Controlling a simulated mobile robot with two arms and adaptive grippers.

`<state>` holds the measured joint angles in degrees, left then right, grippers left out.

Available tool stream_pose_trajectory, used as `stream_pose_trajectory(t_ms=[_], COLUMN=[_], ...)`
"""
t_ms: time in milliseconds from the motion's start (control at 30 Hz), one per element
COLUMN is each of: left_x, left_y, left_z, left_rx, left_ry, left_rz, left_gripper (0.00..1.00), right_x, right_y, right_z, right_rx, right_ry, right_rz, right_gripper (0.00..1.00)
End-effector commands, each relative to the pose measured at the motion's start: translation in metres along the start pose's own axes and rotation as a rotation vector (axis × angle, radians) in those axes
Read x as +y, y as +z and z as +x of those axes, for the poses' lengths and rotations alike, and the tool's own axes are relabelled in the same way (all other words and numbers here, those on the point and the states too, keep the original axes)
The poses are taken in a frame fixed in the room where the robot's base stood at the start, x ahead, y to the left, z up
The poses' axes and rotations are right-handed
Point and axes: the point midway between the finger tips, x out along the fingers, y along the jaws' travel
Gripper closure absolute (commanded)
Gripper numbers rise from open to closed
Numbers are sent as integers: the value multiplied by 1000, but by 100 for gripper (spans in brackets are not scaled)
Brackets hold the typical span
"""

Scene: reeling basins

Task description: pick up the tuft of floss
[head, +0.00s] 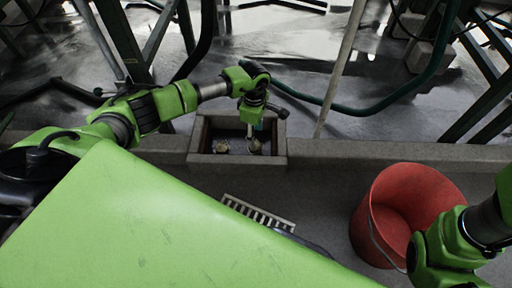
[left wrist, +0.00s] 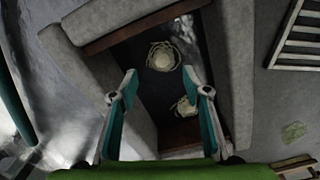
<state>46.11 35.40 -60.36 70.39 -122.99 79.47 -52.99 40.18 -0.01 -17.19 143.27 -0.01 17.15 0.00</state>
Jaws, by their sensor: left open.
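Two pale tufts of floss lie in a small sunken basin (head: 194,147) with a concrete rim. One tuft (head: 221,146) is toward the left of the basin and the other (head: 255,146) toward the right, close under my left gripper (head: 252,133). In the left wrist view, my left gripper (left wrist: 160,73) is open with teal fingers. One round tuft (left wrist: 163,56) shows beyond and between the fingertips. The other tuft (left wrist: 184,106) is lower, partly hidden by the right finger. Nothing is between the fingers. My right arm shows at the right edge, its gripper out of sight.
A red bucket (head: 385,225) stands on the floor at right. A pale slotted grate (head: 258,213) lies in front of the basin. A low concrete curb (head: 390,153) runs to the right. A leaning pole (head: 340,70) and a green hose (head: 370,108) are behind.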

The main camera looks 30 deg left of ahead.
Motion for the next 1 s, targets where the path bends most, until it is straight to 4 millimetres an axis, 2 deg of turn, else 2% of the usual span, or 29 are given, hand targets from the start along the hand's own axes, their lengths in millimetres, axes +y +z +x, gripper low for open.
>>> stream_pose_trajectory(t_ms=[167, 500, 800, 933, 1000], left_x=[-1, -4, -3, -3, -3], left_y=[0, 0, 0, 0, 0], left_z=[12, 50, 51, 51, 51], left_rx=[0, -1, -1, -1, -1], left_ry=[-1, -1, 0, 0, 0], left_rz=[0, -1, -1, 0, 0], left_gripper=[56, 56, 56, 84, 85], right_x=[-2, -10, -10, -10, -9], right_y=[-4, -16, -16, -16, -16], right_z=[-11, -45, -45, -45, -45], right_rx=[0, 1, 0, 0, 0], right_ry=[0, -1, -1, -1, -1], right_rz=[0, 0, 0, 0, 0], right_gripper=[77, 77, 77, 77, 77])
